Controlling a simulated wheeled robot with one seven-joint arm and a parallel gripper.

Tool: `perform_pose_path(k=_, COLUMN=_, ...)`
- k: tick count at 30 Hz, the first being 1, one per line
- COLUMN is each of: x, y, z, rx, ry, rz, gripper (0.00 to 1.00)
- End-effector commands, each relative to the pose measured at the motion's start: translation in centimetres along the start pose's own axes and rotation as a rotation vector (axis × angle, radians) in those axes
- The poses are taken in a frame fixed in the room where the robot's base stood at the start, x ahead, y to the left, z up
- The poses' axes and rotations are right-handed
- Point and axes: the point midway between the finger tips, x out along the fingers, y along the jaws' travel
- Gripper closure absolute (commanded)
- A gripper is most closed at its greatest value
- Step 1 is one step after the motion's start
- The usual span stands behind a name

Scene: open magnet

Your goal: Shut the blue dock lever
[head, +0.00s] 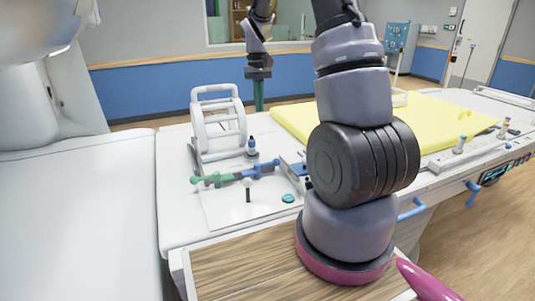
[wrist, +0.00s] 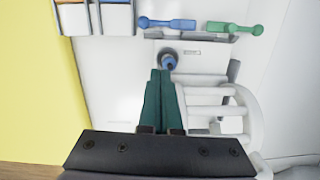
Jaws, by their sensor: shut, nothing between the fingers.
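The blue lever (head: 262,169) lies low on the white dock panel, just right of the green lever (head: 212,180). In the wrist view the blue lever (wrist: 168,23) lies crosswise near the top, with a round knob at its left end, and the green lever (wrist: 235,28) is to its right. My gripper (head: 259,108) points down above the bench, behind the levers, its teal fingers together and empty. In the wrist view its fingertips (wrist: 160,72) are just below the blue-topped post (wrist: 168,62), with the blue lever beyond. I cannot tell whether they touch the post.
A white cage-like coil frame (head: 217,120) stands beside the levers. The blue-topped post (head: 251,147) rises between the levers and my gripper. A yellow pad (head: 300,118) covers the bed at the back. A white knob (head: 248,184) stands in front. My arm hides the middle right.

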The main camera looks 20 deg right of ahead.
Motion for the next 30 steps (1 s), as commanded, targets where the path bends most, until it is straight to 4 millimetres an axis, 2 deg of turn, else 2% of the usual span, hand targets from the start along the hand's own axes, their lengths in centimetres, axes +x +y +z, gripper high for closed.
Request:
perform_pose_path(k=1, x=1.4, y=0.3, z=-0.7, rx=-0.008, ry=-0.027, rz=0.006, gripper=1.0)
perform_pose_path(k=3, x=2.8, y=0.6, z=-1.3, rx=-0.02, ry=-0.053, rz=0.014, gripper=1.0)
perform_pose_path(k=9, x=5.5, y=1.1, z=-2.5, rx=-0.043, ry=-0.101, rz=0.025, gripper=1.0)
perform_pose_path(k=24, x=6.3, y=1.3, z=-2.7, rx=-0.05, ry=-0.112, rz=0.028, gripper=1.0)
perform_pose_path(k=30, x=8.4, y=1.3, z=-2.4, rx=-0.051, ry=-0.116, rz=0.028, gripper=1.0)
